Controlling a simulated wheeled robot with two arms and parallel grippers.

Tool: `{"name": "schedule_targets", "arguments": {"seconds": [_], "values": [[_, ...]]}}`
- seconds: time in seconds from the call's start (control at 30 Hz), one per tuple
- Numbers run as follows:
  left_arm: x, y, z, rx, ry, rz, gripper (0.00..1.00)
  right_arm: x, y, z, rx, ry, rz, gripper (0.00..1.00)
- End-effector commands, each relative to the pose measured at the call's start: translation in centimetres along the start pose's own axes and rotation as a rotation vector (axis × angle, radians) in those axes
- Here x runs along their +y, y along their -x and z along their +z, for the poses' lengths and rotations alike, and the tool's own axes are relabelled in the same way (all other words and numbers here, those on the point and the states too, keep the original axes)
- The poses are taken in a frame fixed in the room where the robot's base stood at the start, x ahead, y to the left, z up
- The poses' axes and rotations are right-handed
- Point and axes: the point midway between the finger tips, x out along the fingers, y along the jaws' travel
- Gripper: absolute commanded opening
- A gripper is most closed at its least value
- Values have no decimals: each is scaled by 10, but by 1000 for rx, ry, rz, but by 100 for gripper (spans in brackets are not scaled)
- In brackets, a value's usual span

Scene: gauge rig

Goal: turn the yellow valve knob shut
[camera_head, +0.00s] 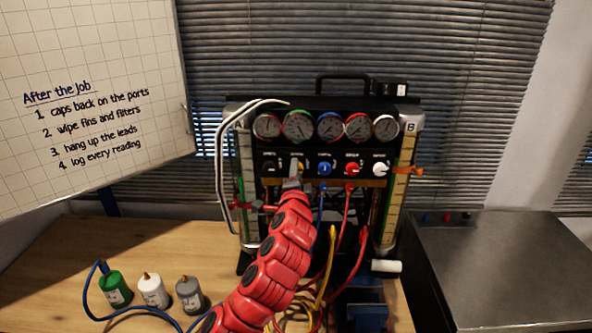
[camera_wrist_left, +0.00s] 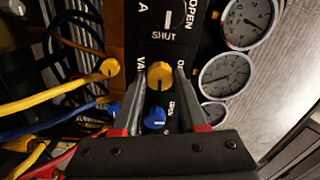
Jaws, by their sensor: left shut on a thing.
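The yellow valve knob (camera_wrist_left: 160,75) sits on the black panel of the gauge rig (camera_head: 340,155). My left gripper (camera_wrist_left: 159,84) has one finger on each side of the knob and is shut on it. In the head view my red left arm reaches up to the panel, and the left gripper (camera_head: 293,182) largely covers the knob, of which a little yellow (camera_head: 298,166) shows. I cannot clearly tell how far the knob is turned. My right gripper is in neither view.
Blue (camera_head: 324,169), red (camera_head: 352,169) and white (camera_head: 380,168) knobs are to the right, below several gauges (camera_head: 330,125). Yellow, blue and red hoses hang below. Green (camera_head: 115,289), white (camera_head: 153,291) and grey (camera_head: 190,295) bottles stand at the table's left. A grey case (camera_head: 500,265) is at right.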

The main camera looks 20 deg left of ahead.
Motion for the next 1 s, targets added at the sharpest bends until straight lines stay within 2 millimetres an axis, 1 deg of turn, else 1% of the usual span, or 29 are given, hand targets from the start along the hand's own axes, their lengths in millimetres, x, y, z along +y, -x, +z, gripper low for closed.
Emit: {"name": "schedule_targets", "arguments": {"seconds": [0.2, 0.67, 0.7, 0.87, 1.0], "values": [[-1, 0, -1, 2, -54, -1, 0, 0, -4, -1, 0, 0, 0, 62], [0, 0, 0, 1, -66, -1, 0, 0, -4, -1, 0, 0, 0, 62], [0, 0, 0, 1, -66, -1, 44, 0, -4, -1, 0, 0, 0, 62], [0, 0, 0, 0, -66, 0, 72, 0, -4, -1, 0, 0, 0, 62], [0, 0, 0, 0, -65, 0, 72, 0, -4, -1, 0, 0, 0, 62]]}}
